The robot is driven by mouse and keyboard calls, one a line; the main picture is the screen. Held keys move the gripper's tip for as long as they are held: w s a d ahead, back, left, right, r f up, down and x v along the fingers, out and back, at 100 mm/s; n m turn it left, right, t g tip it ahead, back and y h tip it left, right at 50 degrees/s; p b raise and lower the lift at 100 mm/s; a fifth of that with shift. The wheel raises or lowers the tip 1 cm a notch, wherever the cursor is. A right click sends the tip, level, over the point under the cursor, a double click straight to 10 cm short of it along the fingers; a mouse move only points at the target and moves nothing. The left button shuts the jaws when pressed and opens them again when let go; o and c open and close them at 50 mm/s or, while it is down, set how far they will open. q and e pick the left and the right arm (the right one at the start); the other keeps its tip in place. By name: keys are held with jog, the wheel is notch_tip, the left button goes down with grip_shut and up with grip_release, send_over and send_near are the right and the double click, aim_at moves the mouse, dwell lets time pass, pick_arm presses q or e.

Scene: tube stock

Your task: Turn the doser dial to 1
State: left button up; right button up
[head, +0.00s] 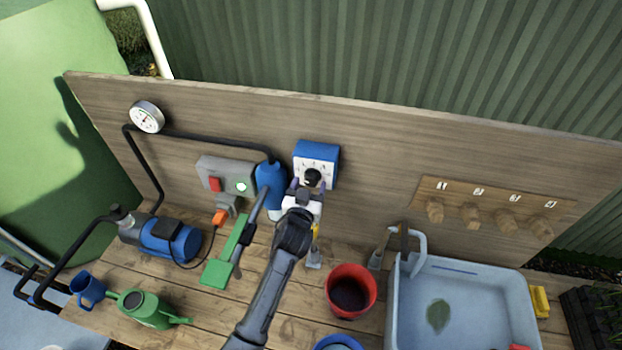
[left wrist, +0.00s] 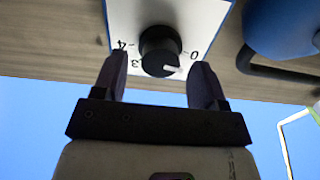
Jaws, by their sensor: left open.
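The doser (head: 317,152) is a blue box with a white numbered face on the wooden back panel. Its black round dial (head: 313,177) also shows in the left wrist view (left wrist: 159,50), with a white pointer mark toward the lower right, on the side of the 0. The digits 4 and 3 show to the dial's left there; the 1 cannot be made out. My left gripper (head: 309,187) is open in front of the dial. In the left wrist view its fingers (left wrist: 159,68) stand on either side of the dial, apart from it. My right gripper is not in view.
A blue bottle (head: 270,184) and a grey switch box (head: 226,176) are left of the doser. A red bucket (head: 351,276), a sink (head: 462,290) and wooden pegs (head: 469,216) are to the right. A pump (head: 176,242) and a watering can (head: 143,308) are on the bench at left.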

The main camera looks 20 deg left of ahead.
pick_arm(q)
jog(key=shift+w+a, duration=0.15)
jog(key=shift+w, duration=1.05)
jog(key=c, duration=0.7)
